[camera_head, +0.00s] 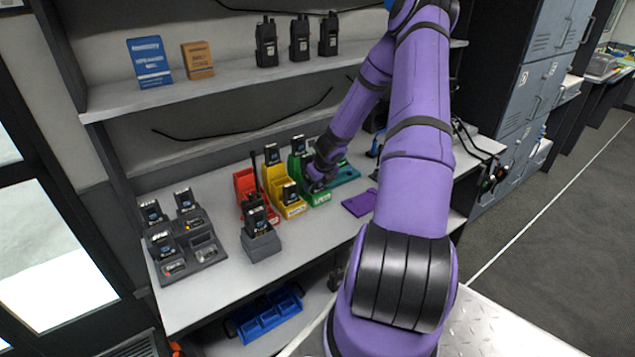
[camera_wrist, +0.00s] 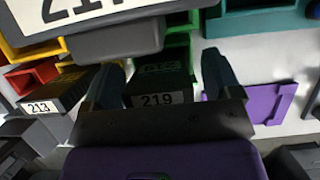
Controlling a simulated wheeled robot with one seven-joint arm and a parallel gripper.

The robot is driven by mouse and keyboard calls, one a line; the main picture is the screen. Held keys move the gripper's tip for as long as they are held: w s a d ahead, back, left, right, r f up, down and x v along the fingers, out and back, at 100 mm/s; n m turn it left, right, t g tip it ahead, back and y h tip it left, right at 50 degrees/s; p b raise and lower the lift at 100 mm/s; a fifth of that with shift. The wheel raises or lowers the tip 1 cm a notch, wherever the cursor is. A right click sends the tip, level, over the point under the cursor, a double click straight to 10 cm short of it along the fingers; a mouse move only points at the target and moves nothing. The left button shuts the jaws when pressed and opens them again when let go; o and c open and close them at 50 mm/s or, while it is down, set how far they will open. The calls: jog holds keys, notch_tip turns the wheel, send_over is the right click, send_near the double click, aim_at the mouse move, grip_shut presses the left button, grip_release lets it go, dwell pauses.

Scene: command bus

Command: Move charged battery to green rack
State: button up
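The green rack (camera_head: 318,199) stands on the bench, right of the yellow rack. My gripper (camera_head: 317,183) is low over its front part, and my arm hides much of it. In the wrist view, a dark battery labelled 219 (camera_wrist: 160,98) sits between the two fingers of my gripper (camera_wrist: 165,80), against the green rack (camera_wrist: 178,45). The fingers stand apart on either side of it, with a gap visible at least on the right. Another battery (camera_head: 298,145) stands upright in the rear of the green rack. A charger (camera_head: 208,252) with several batteries is at the left.
A red rack (camera_head: 243,182) and a yellow rack (camera_head: 293,210) stand left of the green one; the yellow holds batteries, one labelled 213 (camera_wrist: 43,107). A radio (camera_head: 257,220) stands in a grey holder in front. A purple plate (camera_head: 358,203) lies to the right. A shelf hangs above.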

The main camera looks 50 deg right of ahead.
jog(key=d+v, duration=0.1)
jog(key=v, duration=0.9)
jog(key=shift+a+r, duration=0.35)
jog(key=shift+a, duration=0.15)
jog(key=shift+s, duration=0.15)
jog(key=w+a+r+n+t+y, duration=0.1)
jog(key=w+a+r+n, duration=0.3)
jog(key=a+r+n, duration=0.8)
jog(key=s+a+r+n+y, duration=0.1)
jog(key=s+a+r+n, duration=0.2)
jog(key=a+r+n, duration=0.3)
jog(key=s+a+r+n, duration=0.3)
jog(key=a+r+n, duration=0.2)
jog(key=a+r, duration=0.3)
jog(key=s+a+r+n, duration=0.3)
jog(key=s+a+n, duration=0.1)
jog(key=s+n, duration=0.3)
jog(key=s+a+r+n+h, duration=0.1)
jog(key=s+a+r+n, duration=0.3)
jog(key=s+n, duration=0.4)
jog(key=s, duration=0.4)
jog(key=shift+s+r+n, duration=0.2)
jog(key=shift+r+n, duration=0.1)
